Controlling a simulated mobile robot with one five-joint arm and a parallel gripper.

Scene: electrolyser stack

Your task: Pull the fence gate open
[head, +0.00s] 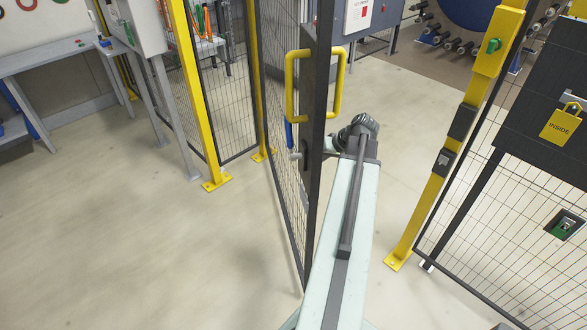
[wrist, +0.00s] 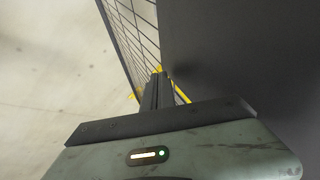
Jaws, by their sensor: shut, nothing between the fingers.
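The fence gate (head: 289,190) is a dark-framed mesh panel in the middle of the head view. It stands swung open, edge-on to me, with a wide gap between it and the yellow post (head: 455,150) on the right. A yellow pull handle (head: 290,85) shows on both sides of its dark plate. My arm reaches along the gate's right side. In the wrist view my gripper (wrist: 157,90) is shut and empty, beside a dark panel and mesh. Its fingertips are hidden behind the gate's edge in the head view, so I cannot tell whether they touch it.
A padlock-shaped yellow tag (head: 560,124) hangs on the dark box at right, above more mesh fence. A yellow post (head: 195,100) and a grey bench (head: 45,57) stand at left.

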